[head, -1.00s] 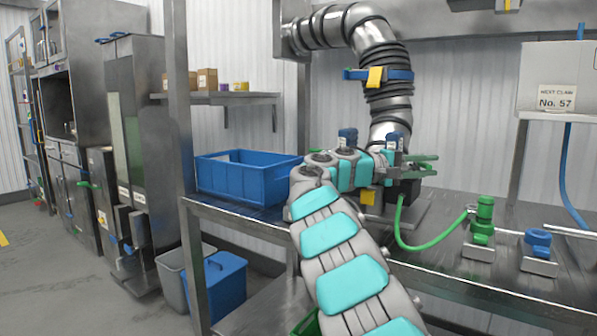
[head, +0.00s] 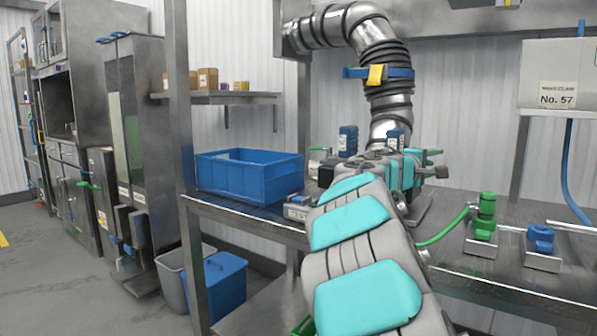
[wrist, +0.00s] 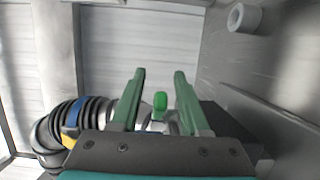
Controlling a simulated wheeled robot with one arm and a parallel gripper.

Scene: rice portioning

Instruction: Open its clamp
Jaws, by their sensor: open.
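My gripper (wrist: 160,74) shows in the wrist view with two green fingers spread apart and nothing held between them. A small rounded green piece (wrist: 160,101) shows in the gap between the fingers, beyond the gripper's base; I cannot tell how far off it is. The ribbed duct (head: 386,88) hangs in the head view with a blue strap and a yellow clamp tab (head: 376,76) around it. The duct also shows at the left of the wrist view, with its blue and yellow band (wrist: 71,132). In the head view my arm hides most of the gripper and the duct's lower end.
A blue bin (head: 249,176) stands on the metal bench, left of my arm. A green fitting (head: 485,214) and a blue fitting (head: 541,238) stand on the right. A grey box labelled No. 57 (head: 556,75) is at upper right. Blue containers (head: 348,139) stand behind my arm.

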